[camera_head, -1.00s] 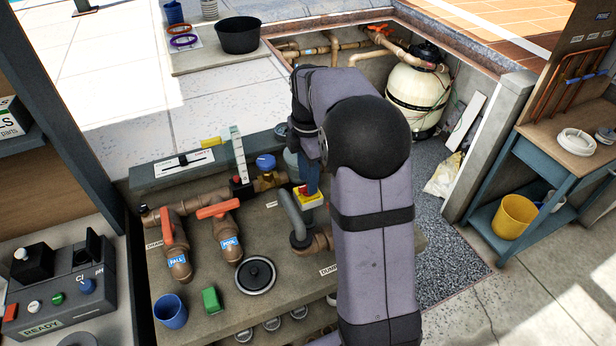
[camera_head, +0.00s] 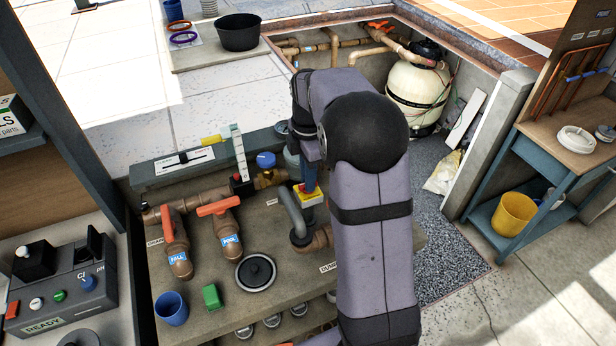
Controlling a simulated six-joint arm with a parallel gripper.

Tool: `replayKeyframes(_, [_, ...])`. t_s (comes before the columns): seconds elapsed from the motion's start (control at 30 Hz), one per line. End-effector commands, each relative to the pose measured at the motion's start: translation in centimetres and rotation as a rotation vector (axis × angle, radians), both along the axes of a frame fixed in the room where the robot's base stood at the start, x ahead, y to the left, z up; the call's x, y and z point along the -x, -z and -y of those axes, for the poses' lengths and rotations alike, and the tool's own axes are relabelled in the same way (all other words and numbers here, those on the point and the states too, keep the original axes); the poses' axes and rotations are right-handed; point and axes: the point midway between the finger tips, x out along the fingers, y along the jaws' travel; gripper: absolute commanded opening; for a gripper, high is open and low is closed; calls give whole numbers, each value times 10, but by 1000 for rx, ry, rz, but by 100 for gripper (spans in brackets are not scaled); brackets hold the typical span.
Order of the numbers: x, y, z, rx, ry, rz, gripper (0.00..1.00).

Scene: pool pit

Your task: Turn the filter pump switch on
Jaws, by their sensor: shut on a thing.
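A yellow switch box (camera_head: 312,201) with a red part on its top stands on the bench, just right of the grey hose. It appears to be the filter pump switch. My gripper (camera_head: 308,188) comes down over it from above, with its narrow blue fingers at the red part. The fingers are shut on the switch there. My arm and wrist cover much of this area, so the exact grip and the switch's setting cannot be made out.
Left of the switch stand the grey hose (camera_head: 289,210), a clear flow gauge (camera_head: 238,155) and orange-handled valves (camera_head: 219,208). A black round lid (camera_head: 256,272), a green block (camera_head: 211,297) and a blue cup (camera_head: 171,309) are on the bench front.

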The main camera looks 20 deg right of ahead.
Motion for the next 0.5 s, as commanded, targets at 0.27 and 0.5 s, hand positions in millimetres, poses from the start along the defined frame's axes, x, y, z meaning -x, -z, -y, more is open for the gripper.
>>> replayKeyframes(0.27, [0, -2, 0, 0, 142, 0, 0])
replayKeyframes(0.5, [0, -2, 0, 0, 350, 1, 0])
